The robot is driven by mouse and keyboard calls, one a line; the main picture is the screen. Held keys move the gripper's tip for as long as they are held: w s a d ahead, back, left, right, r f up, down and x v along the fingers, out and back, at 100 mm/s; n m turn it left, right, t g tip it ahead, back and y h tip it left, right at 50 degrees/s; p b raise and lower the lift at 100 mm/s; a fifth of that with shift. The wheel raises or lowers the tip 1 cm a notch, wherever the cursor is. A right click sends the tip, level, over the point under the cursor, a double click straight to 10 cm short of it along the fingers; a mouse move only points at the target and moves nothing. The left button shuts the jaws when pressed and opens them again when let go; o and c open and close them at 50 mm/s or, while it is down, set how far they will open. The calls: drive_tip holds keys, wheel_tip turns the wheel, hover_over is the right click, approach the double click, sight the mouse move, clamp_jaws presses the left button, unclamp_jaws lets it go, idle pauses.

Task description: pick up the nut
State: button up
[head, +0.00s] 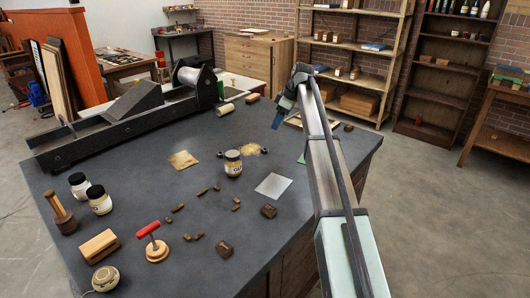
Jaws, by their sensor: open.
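I cannot single out the nut for sure at this size. Either may be a nut. My gripper (279,115) hangs above the far right part of the worktop, pointing down, open. It is beyond and to the right of both dark pieces, apart from them. Its far side and what lies right under it are hidden by my arm.
A long black press (130,112) with a roller spans the back left. A pale sheet (273,187) lies flat right of the jar.

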hover_over(265, 149)
drive_tip(key=d, duration=0.2)
drive_tip(key=f, duration=0.7)
drive_tip(key=shift+s+d+f, duration=0.15)
drive_tip(key=shift+s+f, duration=0.2)
drive_tip(key=shift+f, duration=0.05)
drive_tip(key=shift+s+x, duration=0.2)
drive_tip(key=shift+x, duration=2.5)
drive_tip(key=shift+d, duration=0.1)
clamp_jaws()
drive_tip(key=shift+r, duration=0.1)
